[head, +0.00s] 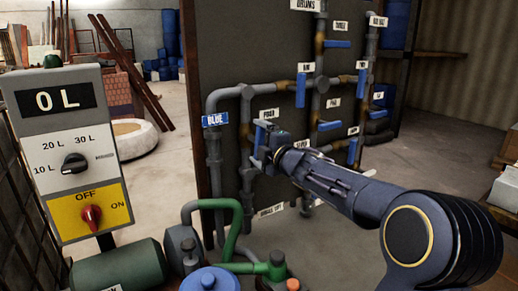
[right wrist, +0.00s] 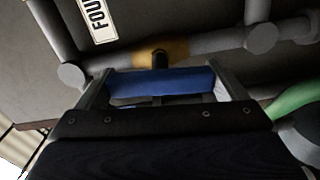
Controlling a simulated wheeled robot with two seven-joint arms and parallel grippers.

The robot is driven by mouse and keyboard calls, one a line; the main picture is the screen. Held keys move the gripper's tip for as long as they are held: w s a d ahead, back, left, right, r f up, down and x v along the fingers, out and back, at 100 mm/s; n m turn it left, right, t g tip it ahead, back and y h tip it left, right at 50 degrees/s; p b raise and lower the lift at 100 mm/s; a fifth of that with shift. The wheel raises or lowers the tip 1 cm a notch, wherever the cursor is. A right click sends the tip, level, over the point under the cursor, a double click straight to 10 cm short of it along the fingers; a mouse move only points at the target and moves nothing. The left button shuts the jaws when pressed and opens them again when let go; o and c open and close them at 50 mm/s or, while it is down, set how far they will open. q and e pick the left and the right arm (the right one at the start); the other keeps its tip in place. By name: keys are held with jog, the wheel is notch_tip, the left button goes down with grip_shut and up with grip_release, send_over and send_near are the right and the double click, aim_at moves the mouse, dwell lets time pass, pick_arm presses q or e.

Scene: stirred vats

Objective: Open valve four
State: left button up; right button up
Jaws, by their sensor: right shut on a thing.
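The label FOUR (head: 267,114) is on the dark pipe panel in the head view; it also shows, turned on its side, in the right wrist view (right wrist: 97,15). Beside it, valve four's blue handle (right wrist: 158,83) sits in front of an orange fitting (right wrist: 162,50) on a grey pipe. The handle lies roughly along that pipe. My right gripper (head: 263,143) is at this valve, and its fingers (right wrist: 165,86) are shut on the blue handle. In the head view the gripper mostly hides the handle. My left gripper is not in view.
Other blue-handled valves, such as the one at the top (head: 337,44), are to the right on the panel. A control box (head: 72,140) reading 0 L stands at left. Green pipes and a blue lid (head: 210,280) are low in front.

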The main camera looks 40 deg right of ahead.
jog(key=shift+n, duration=0.6)
jog(key=o, duration=0.7)
jog(key=shift+s, duration=0.1)
jog(key=s, duration=0.7)
jog(key=shift+s+a, duration=0.3)
jog(key=shift+a, duration=0.15)
